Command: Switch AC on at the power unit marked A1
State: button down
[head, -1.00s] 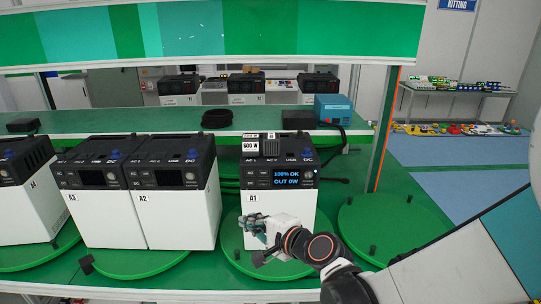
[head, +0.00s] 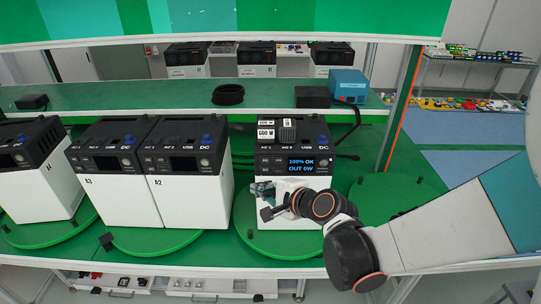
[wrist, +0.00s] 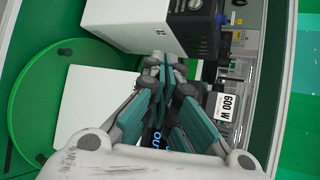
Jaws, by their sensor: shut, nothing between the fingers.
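The power unit marked A1 (head: 308,208) has a white body and a black top with a panel. Its lit blue screen (head: 301,165) reads "100% OK, OUT 0W". AC buttons (head: 264,161) sit to the left of the screen, too small to read their state. My gripper (head: 264,201) is shut and empty, in front of the unit's white face just below the panel's left part. It hides the A1 label. In the wrist view, my gripper (wrist: 163,66) covers much of the panel, with part of the screen text (wrist: 157,141) showing between its fingers.
Units A2 (head: 185,207) and A3 (head: 103,208) stand to the left, A2 close to A1. The A1 unit stands on a green turntable (head: 272,246). An empty green turntable (head: 380,190) is at right.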

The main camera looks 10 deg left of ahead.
aim_at(265, 160)
jog(key=w+a, duration=0.2)
jog(key=w, duration=0.6)
jog(key=shift+w, duration=0.25)
jog(key=shift+w, duration=0.1)
dwell(1.3)
jog(key=shift+w+a, duration=0.1)
jog(key=shift+w, duration=0.2)
jog(key=shift+w+a, duration=0.1)
jog(key=shift+w, duration=0.2)
dwell(0.6)
jog(key=shift+s, duration=0.15)
jog(key=shift+s+d+b, duration=0.2)
jog(key=shift+s+b, duration=0.1)
jog(key=shift+s, duration=0.3)
